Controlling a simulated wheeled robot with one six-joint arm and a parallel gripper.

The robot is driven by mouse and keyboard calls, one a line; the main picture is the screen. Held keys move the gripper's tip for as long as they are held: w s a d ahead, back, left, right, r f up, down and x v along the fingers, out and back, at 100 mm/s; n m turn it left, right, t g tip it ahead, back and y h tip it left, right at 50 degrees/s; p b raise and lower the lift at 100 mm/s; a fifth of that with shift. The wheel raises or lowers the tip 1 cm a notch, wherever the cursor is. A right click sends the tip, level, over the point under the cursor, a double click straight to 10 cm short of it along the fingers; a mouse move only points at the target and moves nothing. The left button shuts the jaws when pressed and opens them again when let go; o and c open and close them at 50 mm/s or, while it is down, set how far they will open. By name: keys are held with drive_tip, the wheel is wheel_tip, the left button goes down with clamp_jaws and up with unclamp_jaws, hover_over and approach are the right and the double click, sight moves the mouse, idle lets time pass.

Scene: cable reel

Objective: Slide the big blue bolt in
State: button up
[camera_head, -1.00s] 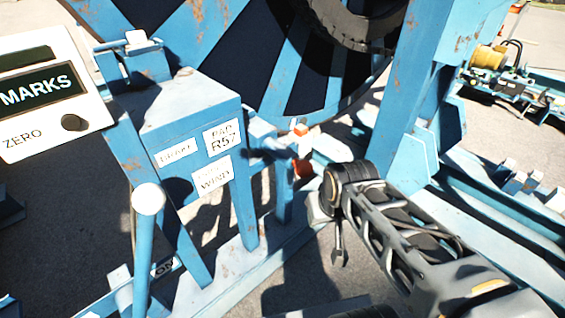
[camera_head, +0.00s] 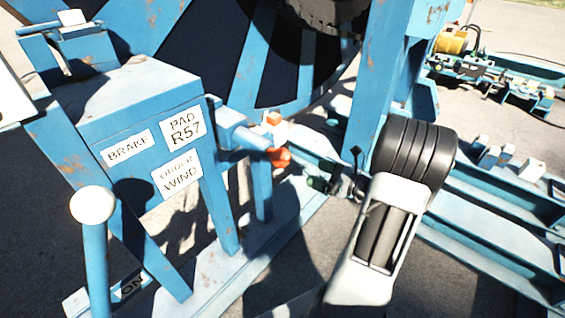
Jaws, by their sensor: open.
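A thick blue bar, which looks like the bolt (camera_head: 252,139), sticks out to the right from a blue block beside the brake stand (camera_head: 110,95). An orange-red knob (camera_head: 280,157) shows at its right end. Whether the bar sits in a socket is not clear. My gripper (camera_head: 336,172) is open and small in view, just right of the knob, with a gap between them. Nothing shows between the fingers.
A white-knobbed lever (camera_head: 92,206) rises at the front left. A blue upright (camera_head: 378,75) and the big reel (camera_head: 270,50) stand behind. Blue floor rails (camera_head: 490,235) run at the right.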

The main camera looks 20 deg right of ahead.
approach(258, 145)
drive_tip(key=f, duration=0.1)
drive_tip(key=w+f, duration=0.1)
drive_tip(key=f, duration=0.1)
drive_tip(key=shift+w+a+p, duration=0.2)
drive_tip(key=shift+a+p, duration=0.15)
drive_tip(key=shift+c, duration=0.4)
drive_tip(key=c, duration=1.2)
drive_tip(key=shift+o, duration=0.2)
drive_tip(key=x, duration=0.3)
drive_tip(key=w+d+b+x, duration=0.1)
drive_tip(key=x, duration=0.5)
drive_tip(key=shift+w+d+b, duration=0.2)
drive_tip(key=shift+w+b, duration=0.15)
drive_tip(key=shift+b, duration=0.05)
drive_tip(key=shift+w+a, duration=0.15)
drive_tip(key=shift+w, duration=0.25)
drive_tip(key=shift+r, duration=0.25)
